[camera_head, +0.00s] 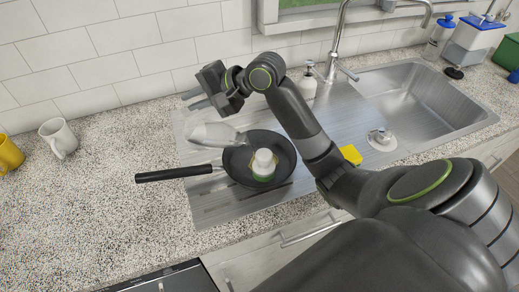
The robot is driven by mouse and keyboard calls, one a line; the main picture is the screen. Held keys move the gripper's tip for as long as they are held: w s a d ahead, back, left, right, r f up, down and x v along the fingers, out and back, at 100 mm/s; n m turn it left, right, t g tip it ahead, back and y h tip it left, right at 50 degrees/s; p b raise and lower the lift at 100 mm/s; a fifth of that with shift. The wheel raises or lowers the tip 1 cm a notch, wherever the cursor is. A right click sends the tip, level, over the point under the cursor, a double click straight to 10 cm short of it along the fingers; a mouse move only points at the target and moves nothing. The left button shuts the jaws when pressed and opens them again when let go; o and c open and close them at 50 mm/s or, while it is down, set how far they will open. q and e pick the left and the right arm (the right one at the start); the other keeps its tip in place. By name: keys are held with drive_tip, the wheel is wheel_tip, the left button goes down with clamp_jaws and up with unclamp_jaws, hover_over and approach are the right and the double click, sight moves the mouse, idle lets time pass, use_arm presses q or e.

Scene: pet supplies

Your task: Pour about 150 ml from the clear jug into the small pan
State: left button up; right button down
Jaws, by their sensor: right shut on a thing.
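The small dark pan (237,167) rests on the metal drainboard, its black handle pointing left. A white and green container (263,168) shows within the pan's outline; I cannot tell what it holds. The clear jug (211,133) is tipped far over, almost lying sideways, with its right end at the pan's upper left rim. My right gripper (199,100) is just above the jug and shut on it; the exact grip is hard to see. No stream of liquid can be made out. My left gripper is out of view.
A white mug (58,138) and a yellow mug (9,154) stand on the speckled counter at left. The sink (413,105), tap (334,55), soap bottle (308,82) and yellow sponge (351,154) are at right. The counter left of the pan is clear.

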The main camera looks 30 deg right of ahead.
sight(182, 104)
drive_tip(key=shift+s+d+r+t+y+b, duration=0.45)
drive_tip(key=shift+s+r+b, duration=0.1)
drive_tip(key=shift+b, duration=0.7)
idle(0.9)
drive_tip(key=w+a+g+h+p, duration=0.1)
drive_tip(key=p, duration=0.4)
drive_tip(key=w+a+g+h+p, duration=0.1)
drive_tip(key=w+a+g+p, duration=0.1)
drive_tip(key=p, duration=0.4)
drive_tip(key=shift+f+h+p, duration=0.3)
drive_tip(key=shift+h, duration=0.05)
drive_tip(key=shift+w+f+g+p, duration=0.2)
drive_tip(key=shift+f+g+p, duration=0.1)
drive_tip(key=shift+g+p, duration=0.1)
drive_tip(key=shift+w+a+f+h, duration=0.15)
drive_tip(key=shift+f+h, duration=0.25)
drive_tip(key=shift+f, duration=0.2)
drive_tip(key=shift+w+a+f, duration=0.1)
drive_tip(key=shift+w+f, duration=0.05)
drive_tip(key=shift+f, duration=0.1)
drive_tip(key=shift+f+g+p, duration=0.25)
drive_tip(key=shift+p, duration=0.05)
drive_tip(key=shift+w, duration=0.1)
